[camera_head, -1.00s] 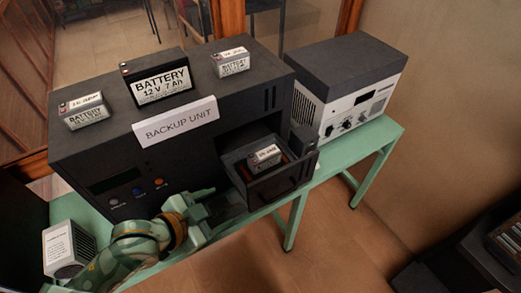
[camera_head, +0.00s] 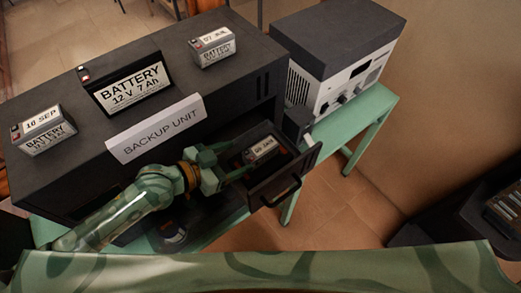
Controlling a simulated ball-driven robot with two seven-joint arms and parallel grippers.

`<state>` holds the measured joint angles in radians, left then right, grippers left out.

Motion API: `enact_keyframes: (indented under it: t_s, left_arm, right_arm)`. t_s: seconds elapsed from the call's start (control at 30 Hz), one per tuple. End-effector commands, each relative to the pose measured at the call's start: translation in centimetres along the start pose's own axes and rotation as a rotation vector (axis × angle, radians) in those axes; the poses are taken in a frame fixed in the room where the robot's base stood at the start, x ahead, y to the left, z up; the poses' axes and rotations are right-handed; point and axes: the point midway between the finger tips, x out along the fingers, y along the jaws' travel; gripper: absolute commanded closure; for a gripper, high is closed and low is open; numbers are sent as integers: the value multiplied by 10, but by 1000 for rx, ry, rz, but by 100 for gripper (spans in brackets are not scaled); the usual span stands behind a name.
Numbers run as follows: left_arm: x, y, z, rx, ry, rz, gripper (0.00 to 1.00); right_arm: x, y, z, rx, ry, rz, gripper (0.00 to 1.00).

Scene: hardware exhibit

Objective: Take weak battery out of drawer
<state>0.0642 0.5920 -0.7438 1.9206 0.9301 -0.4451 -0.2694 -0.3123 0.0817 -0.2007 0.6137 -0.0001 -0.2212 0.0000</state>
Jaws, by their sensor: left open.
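A small grey battery (camera_head: 262,150) with a white date label lies in the open drawer (camera_head: 300,172) of the dark backup unit (camera_head: 55,85). The drawer is pulled out at the unit's right end, with its handle facing front. My left gripper (camera_head: 238,162) is open and empty at the drawer's left side. Its fingers point right, toward the battery, and their tips are close to it; I cannot tell whether they touch. Part of the drawer's interior is hidden by the fingers. My right gripper is not in view.
A white-fronted device (camera_head: 335,88) stands right on the green table (camera_head: 372,112).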

Motion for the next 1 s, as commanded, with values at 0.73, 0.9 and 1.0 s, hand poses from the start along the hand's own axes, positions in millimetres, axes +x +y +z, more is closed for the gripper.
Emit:
enact_keyframes:
  t_s: [0.73, 0.9, 1.0]
  left_arm:
    - [75, -1, 10, 2, -1, -2, 35]
    - [75, -2, 10, 2, -1, -2, 57]
    - [75, -2, 10, 2, -1, -2, 85]
  right_arm:
    - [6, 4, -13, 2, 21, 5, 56]
    - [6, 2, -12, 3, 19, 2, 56]
    - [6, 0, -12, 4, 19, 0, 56]
